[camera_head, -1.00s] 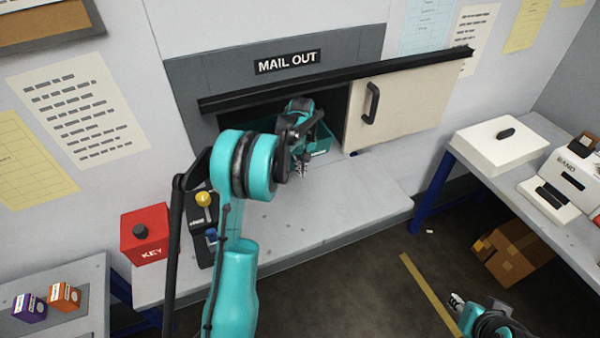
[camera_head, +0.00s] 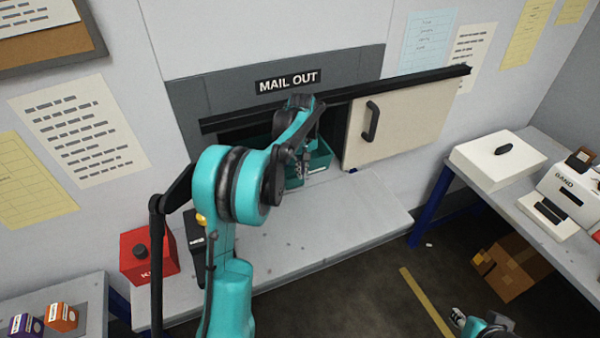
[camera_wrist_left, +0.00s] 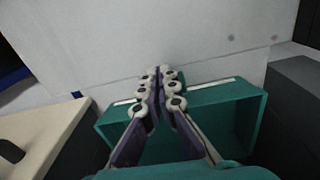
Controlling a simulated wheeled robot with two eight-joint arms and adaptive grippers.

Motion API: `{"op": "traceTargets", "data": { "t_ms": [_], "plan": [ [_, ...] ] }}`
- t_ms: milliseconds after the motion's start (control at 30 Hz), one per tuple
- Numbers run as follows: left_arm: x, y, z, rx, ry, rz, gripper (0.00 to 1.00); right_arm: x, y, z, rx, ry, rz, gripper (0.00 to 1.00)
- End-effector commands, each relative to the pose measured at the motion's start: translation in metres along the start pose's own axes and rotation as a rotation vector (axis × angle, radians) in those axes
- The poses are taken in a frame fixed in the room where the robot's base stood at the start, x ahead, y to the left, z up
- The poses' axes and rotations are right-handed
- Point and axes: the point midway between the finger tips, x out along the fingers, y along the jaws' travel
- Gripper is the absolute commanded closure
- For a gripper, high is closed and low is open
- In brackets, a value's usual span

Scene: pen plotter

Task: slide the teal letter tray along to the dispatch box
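The teal letter tray (camera_head: 322,158) sits in the opening under the MAIL OUT sign, its near side at the shelf. It also shows in the left wrist view (camera_wrist_left: 250,115), with a pale strip along one wall. My left gripper (camera_head: 304,172) reaches over the tray. In the left wrist view its fingers (camera_wrist_left: 162,74) are brought together, tips crossing above the pale-stripped wall. Nothing shows held between them; contact with the wall is unclear. My right gripper (camera_head: 458,315) is at the bottom edge, mostly cut off. I cannot identify a dispatch box; the opening's inside is dark and partly hidden.
A cream sliding door (camera_head: 402,122) with a black handle hangs right of the opening under a dark rail (camera_head: 400,88). The grey shelf (camera_head: 345,215) is clear in front. A red box (camera_head: 148,258) stands at its left end. A white box (camera_head: 497,160) is on the right table.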

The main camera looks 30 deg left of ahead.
Motion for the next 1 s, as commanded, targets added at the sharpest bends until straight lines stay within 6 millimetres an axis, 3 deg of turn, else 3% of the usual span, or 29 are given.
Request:
{"op": "traceTargets", "data": {
  "t_ms": [200, 433, 567, 700, 833, 1000],
  "plan": [
    [-0.049, -0.003, 0.072, 0.189, 0.107, 0.068, 1.00, 0.010, 0.000, 0.007, 0.000, 0.000, 0.000, 0.67],
    [-0.075, -0.026, 0.163, 0.423, 0.253, 0.146, 1.00, 0.019, 0.000, 0.014, 0.000, 0.000, 0.000, 0.67],
    [-0.072, -0.045, 0.212, 0.551, 0.339, 0.185, 1.00, 0.024, 0.000, 0.017, 0.000, 0.000, 0.000, 0.67],
    [-0.057, -0.066, 0.258, 0.676, 0.427, 0.221, 1.00, 0.029, 0.000, 0.021, 0.000, 0.000, 0.000, 0.67],
    [-0.041, -0.080, 0.285, 0.763, 0.493, 0.245, 1.00, 0.032, 0.000, 0.023, 0.000, 0.000, 0.000, 0.67],
    [-0.027, -0.088, 0.303, 0.822, 0.541, 0.260, 1.00, 0.034, 0.000, 0.024, 0.000, 0.000, 0.000, 0.67]
  ]
}}
